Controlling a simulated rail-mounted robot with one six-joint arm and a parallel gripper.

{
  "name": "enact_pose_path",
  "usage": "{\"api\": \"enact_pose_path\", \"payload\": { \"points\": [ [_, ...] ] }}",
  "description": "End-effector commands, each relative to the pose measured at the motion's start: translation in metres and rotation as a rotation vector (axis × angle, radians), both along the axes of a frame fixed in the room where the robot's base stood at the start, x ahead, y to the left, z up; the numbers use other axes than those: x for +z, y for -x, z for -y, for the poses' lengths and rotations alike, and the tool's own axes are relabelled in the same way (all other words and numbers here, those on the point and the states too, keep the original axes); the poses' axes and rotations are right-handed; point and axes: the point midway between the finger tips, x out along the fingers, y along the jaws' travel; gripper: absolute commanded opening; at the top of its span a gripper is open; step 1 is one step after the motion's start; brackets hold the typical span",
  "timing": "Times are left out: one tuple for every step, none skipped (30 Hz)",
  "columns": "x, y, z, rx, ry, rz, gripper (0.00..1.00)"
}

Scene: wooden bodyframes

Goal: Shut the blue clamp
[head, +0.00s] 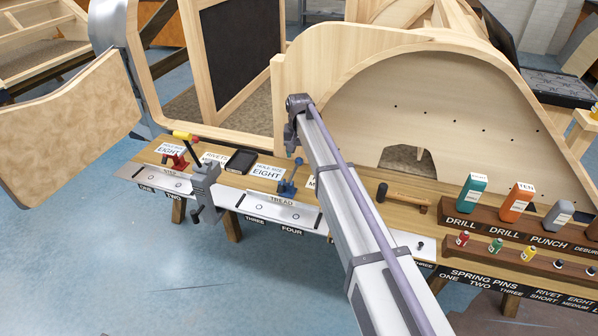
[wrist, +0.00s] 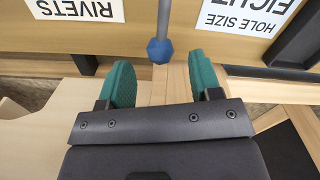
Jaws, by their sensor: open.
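The blue clamp (head: 287,187) stands on the bench by the TREAD plate in the head view. Its lever points up and ends in a blue knob. In the wrist view the blue knob (wrist: 159,50) on a grey rod shows between the fingertips, apart from both. My gripper (wrist: 160,66) is open, with a teal pad on each side of the knob. Whether the knob lies at the same depth as the pads is hard to tell.
A red clamp (head: 175,161) and a grey upright tool (head: 205,188) stand to the left, near a black tray (head: 241,161). A hammer (head: 403,197) and bottles stand to the right. A tall wooden frame (head: 350,75) rises behind the bench.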

Motion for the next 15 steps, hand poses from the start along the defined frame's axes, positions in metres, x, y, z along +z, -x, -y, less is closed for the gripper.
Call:
{"api": "enact_pose_path", "payload": {
  "points": [
    [-0.024, 0.000, 0.000, 0.000, 0.000, 0.000, 0.58],
    [-0.028, 0.000, 0.000, 0.000, 0.000, 0.000, 0.58],
    [-0.033, 0.000, 0.000, 0.000, 0.000, 0.000, 0.58],
    [-0.035, 0.000, 0.000, 0.000, 0.000, 0.000, 0.58],
    [-0.036, 0.000, 0.000, 0.000, 0.000, 0.000, 0.58],
    [-0.037, 0.000, 0.000, 0.000, 0.000, 0.000, 0.58],
    [-0.037, 0.000, 0.000, 0.000, 0.000, 0.000, 0.58],
    [-0.036, 0.000, 0.000, 0.000, 0.000, 0.000, 0.58],
    [-0.035, 0.000, 0.000, 0.000, 0.000, 0.000, 0.58],
    [-0.034, 0.000, 0.000, 0.000, 0.000, 0.000, 0.58],
    [-0.034, 0.000, 0.000, 0.000, 0.000, 0.000, 0.58],
    [-0.034, 0.000, 0.000, 0.000, 0.000, 0.000, 0.58],
    [-0.034, 0.000, 0.000, 0.000, 0.000, 0.000, 0.58],
    [-0.034, 0.000, 0.000, 0.000, 0.000, 0.000, 0.55],
    [-0.034, 0.000, 0.000, 0.000, 0.000, 0.000, 0.52]
  ]
}}
